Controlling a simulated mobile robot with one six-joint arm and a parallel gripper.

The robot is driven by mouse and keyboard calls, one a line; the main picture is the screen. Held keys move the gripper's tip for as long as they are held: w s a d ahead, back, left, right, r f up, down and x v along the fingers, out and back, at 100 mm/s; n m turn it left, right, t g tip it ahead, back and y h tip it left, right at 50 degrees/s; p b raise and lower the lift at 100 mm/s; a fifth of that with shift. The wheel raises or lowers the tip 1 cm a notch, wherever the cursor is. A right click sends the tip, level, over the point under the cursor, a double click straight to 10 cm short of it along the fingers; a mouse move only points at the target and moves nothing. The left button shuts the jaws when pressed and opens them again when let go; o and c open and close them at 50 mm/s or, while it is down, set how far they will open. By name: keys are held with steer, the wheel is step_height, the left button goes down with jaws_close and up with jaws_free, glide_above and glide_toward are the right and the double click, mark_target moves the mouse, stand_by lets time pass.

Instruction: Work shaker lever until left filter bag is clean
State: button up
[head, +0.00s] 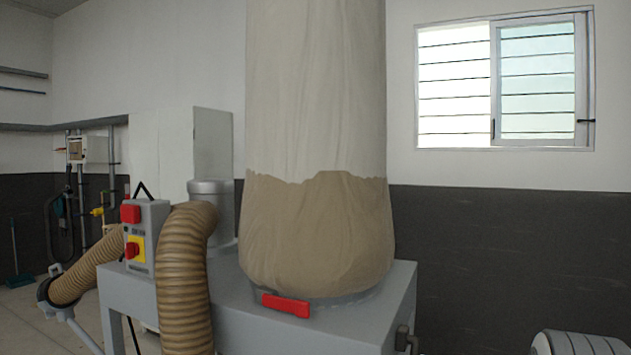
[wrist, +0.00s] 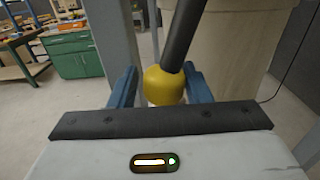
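A tall filter bag (head: 317,225) stands on a grey machine housing (head: 350,322) in the head view. Its upper part is pale; its lower part is brown up to a ragged line. Only one bag shows there, its top cut off. In the wrist view, a dark lever rod with a yellow ball knob (wrist: 164,86) comes down from the top. My gripper (wrist: 160,80) has its blue fingers on either side of the knob. A narrow gap shows at the left finger; the right finger is close to or touching the knob. My gripper is not visible in the head view.
A red handle (head: 286,305) is at the bag's base. A control box (head: 147,238) and a ribbed hose (head: 185,280) are left of the bag. A beige rounded surface (wrist: 235,40) stands behind the lever. A green cabinet (wrist: 75,55) is farther off, with open floor between.

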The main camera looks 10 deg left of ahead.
steer(key=shift+s+a+r, duration=0.25)
steer(key=shift+s+r, duration=0.1)
steer(key=shift+s, duration=0.35)
steer(key=shift+s+a+r, duration=0.2)
steer(key=shift+s+r, duration=0.1)
steer(key=shift+s, duration=0.4)
steer(key=s+r+p, duration=0.1)
steer(key=s, duration=0.1)
steer(key=s+a+r+p, duration=0.1)
steer(key=s+r+p, duration=0.1)
steer(key=shift+s+a+r, duration=0.1)
steer(key=shift+a+r, duration=0.05)
steer(key=shift+r, duration=0.1)
